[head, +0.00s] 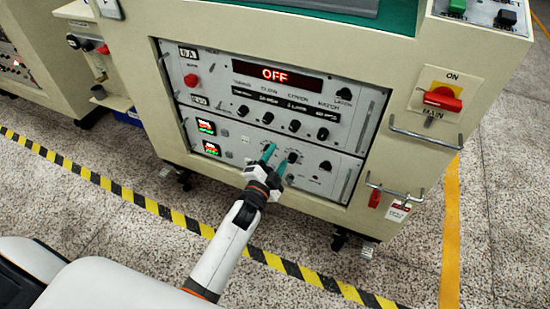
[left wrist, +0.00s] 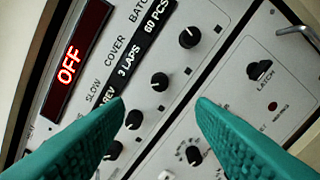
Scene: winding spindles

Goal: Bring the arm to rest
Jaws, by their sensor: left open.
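My left gripper (head: 275,163) is in front of the lower control panel of the cream machine, with its teal fingers apart and nothing between them. In the left wrist view the open fingers (left wrist: 160,115) frame the panel's knobs. The upper panel has a lit red display (head: 276,76) reading OFF, which also shows in the left wrist view (left wrist: 73,62). A row of black knobs lies below it, one of them at the right end (head: 322,133). In the left wrist view a black knob (left wrist: 159,81) shows beyond the fingertips. I cannot tell whether the fingertips touch the panel. My right gripper is out of view.
A red and yellow main switch (head: 442,97) sits on the machine's right side. Metal handles (head: 425,138) stick out below it. A second machine (head: 50,50) stands at the left. Yellow and black floor tape (head: 150,206) crosses the open speckled floor in front.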

